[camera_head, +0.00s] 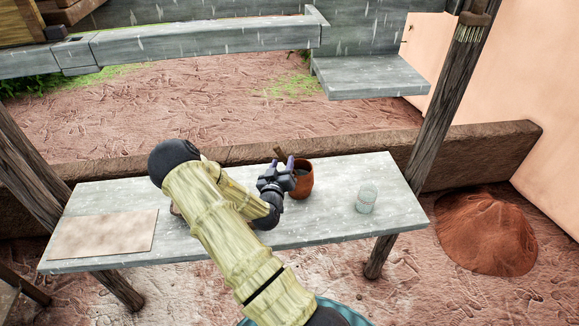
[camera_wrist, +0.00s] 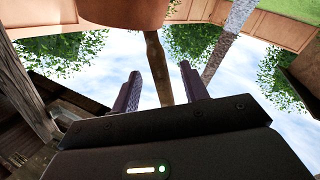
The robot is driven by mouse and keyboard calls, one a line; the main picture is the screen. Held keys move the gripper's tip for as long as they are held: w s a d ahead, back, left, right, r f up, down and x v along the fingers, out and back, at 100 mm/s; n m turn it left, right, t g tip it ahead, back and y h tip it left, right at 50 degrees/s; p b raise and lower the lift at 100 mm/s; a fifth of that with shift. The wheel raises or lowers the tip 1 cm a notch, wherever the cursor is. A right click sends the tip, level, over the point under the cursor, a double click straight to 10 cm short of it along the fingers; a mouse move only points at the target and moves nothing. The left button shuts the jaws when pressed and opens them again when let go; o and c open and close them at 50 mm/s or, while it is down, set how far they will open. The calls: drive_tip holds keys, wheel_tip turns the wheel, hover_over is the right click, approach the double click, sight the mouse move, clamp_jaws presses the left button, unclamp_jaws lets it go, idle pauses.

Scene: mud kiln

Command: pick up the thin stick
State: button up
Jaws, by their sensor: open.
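The thin stick (camera_wrist: 157,62) is brown and leans out of a terracotta pot (camera_wrist: 125,12), which shows in part at the top of the wrist view. In that view the stick lies between the two fingers of my gripper (camera_wrist: 161,85), with visible gaps on both sides. In the head view the pot (camera_head: 303,183) stands on the grey table (camera_head: 330,222), and a short brown tip of the stick (camera_head: 279,151) shows above my gripper (camera_head: 282,164). My gripper is open at the pot's left side. I cannot tell whether it touches the pot.
A pale glass jar (camera_head: 367,199) stands on the table to the right of the pot. A flat tan board (camera_head: 104,234) lies at the table's left end. A wooden post (camera_head: 437,110) rises at the right. A reddish clay mound (camera_head: 486,232) lies on the ground beyond it.

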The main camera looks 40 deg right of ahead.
drive_tip(key=shift+w+d+r+p, duration=0.1)
drive_tip(key=shift+w+d+p, duration=0.3)
drive_tip(key=shift+d+p, duration=0.1)
drive_tip(key=p+x, duration=0.1)
drive_tip(key=x, duration=0.2)
drive_tip(key=shift+w+d+f+p, duration=0.2)
drive_tip(key=shift+d+p, duration=0.15)
drive_tip(key=shift+p, duration=0.05)
drive_tip(key=shift+c, duration=0.5)
clamp_jaws()
